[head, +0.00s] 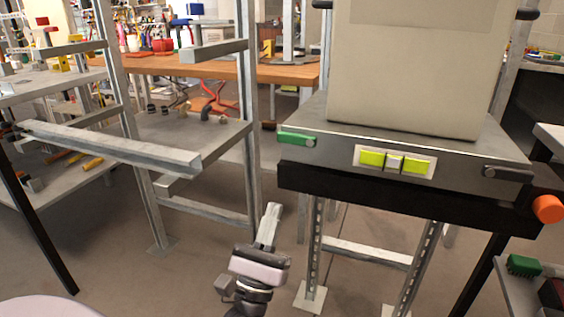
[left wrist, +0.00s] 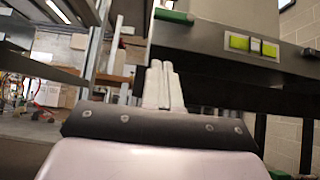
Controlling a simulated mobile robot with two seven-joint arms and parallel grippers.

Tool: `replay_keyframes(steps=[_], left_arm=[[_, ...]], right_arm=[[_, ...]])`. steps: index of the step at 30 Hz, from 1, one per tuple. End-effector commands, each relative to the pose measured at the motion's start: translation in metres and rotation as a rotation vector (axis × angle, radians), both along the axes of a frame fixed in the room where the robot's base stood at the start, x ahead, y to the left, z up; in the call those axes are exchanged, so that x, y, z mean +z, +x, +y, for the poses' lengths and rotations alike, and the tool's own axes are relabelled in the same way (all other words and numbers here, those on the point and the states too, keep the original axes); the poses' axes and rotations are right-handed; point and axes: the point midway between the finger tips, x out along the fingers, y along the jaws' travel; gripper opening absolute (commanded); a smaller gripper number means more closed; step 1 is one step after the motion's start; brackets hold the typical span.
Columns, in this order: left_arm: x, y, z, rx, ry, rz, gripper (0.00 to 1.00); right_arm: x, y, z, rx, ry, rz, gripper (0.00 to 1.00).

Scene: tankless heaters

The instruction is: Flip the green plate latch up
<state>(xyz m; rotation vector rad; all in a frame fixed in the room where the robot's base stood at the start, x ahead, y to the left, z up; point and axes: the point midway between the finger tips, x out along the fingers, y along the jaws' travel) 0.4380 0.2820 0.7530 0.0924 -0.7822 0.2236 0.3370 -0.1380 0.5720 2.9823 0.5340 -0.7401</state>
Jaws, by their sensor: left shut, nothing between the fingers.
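The green plate latch (head: 297,139) lies roughly level at the left end of the grey front plate of a stand (head: 340,150). It also shows in the left wrist view (left wrist: 174,17), at the upper left corner of that plate. My left gripper (head: 273,208) is shut and empty. It is below and a little left of the latch, apart from it, with its fingers pointing up toward the stand. In the left wrist view its fingertips (left wrist: 160,66) are together below the latch. My right gripper is not in view.
Yellow-green buttons (head: 394,161) sit mid-plate. A dark latch (head: 507,174) and an orange knob (head: 548,208) are at the right. A large beige box (head: 405,70) stands on top. A metal rack (head: 120,145) with bars stands left; open floor lies between.

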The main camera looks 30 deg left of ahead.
Motion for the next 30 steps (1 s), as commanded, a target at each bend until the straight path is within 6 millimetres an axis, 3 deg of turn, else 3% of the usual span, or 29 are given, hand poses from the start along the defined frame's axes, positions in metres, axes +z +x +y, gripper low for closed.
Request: replay_keyframes(steps=[9, 15, 30], left_arm=[[0.051, 0.047, 0.012, 0.001, -0.002, -0.004, 0.00], [0.079, 0.047, 0.011, 0.000, -0.003, -0.001, 0.00], [0.089, 0.047, 0.011, 0.000, 0.000, 0.000, 0.00]], right_arm=[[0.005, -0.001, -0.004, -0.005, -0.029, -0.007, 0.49], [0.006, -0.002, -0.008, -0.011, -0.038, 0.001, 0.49], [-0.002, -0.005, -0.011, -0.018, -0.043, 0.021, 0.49]])
